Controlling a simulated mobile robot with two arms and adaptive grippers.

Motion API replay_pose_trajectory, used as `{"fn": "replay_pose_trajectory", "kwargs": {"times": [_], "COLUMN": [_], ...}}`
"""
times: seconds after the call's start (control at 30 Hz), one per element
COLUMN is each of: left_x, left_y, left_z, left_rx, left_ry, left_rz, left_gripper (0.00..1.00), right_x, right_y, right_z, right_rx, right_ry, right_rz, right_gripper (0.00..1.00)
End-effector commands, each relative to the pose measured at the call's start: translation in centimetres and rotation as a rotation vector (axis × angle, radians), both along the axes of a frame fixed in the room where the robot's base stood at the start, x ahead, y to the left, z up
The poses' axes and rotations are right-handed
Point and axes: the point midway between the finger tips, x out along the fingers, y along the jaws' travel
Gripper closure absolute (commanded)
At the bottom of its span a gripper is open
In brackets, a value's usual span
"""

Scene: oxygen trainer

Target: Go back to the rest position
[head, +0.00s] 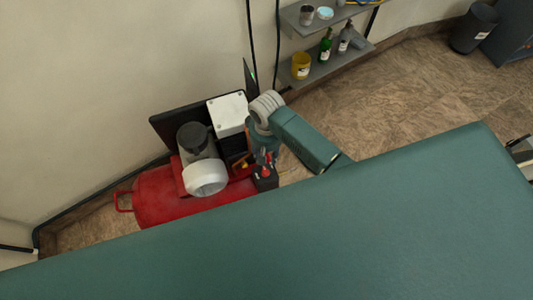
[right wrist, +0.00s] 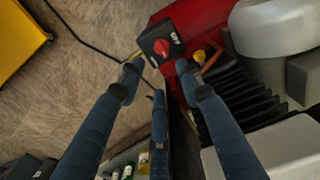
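My right gripper (head: 266,156) reaches down at the right end of the red compressor (head: 160,200) in the head view. In the right wrist view my right gripper (right wrist: 162,80) has its fingers spread apart, with nothing between them. Just beyond the fingertips is a black switch box with a red knob (right wrist: 161,47), labelled "OFF". The red knob also shows in the head view (head: 265,173), just below the fingers. The fingers look apart from the knob, though the exact gap is hard to tell. My left gripper is not in view.
The compressor has a white cylinder (head: 206,178) and a white box (head: 229,112) close to my right gripper's left. Wall shelves (head: 335,62) with bottles and cups stand behind. A bin (head: 472,28) is at the far right. The brown floor (head: 400,110) between is clear.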

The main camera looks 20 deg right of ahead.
Motion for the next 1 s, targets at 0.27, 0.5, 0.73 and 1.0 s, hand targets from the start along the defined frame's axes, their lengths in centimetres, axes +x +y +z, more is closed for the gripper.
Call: {"fn": "replay_pose_trajectory", "kwargs": {"times": [0.27,0.5,0.73,1.0], "left_x": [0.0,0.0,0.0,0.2], "left_y": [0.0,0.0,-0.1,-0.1], "left_z": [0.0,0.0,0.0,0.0], "left_rx": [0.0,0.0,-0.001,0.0], "left_ry": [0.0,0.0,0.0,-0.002], "left_rz": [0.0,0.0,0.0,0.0], "left_gripper": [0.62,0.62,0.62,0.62], "right_x": [0.0,0.0,-4.0,-11.1], "right_y": [0.0,0.0,1.2,-0.9], "right_z": [0.0,0.0,0.9,6.0], "right_rx": [0.0,0.001,0.06,0.088], "right_ry": [0.0,-0.001,-0.048,-0.184], "right_rz": [0.0,0.001,0.055,0.118], "right_gripper": [0.65,0.65,0.65,0.65]}}
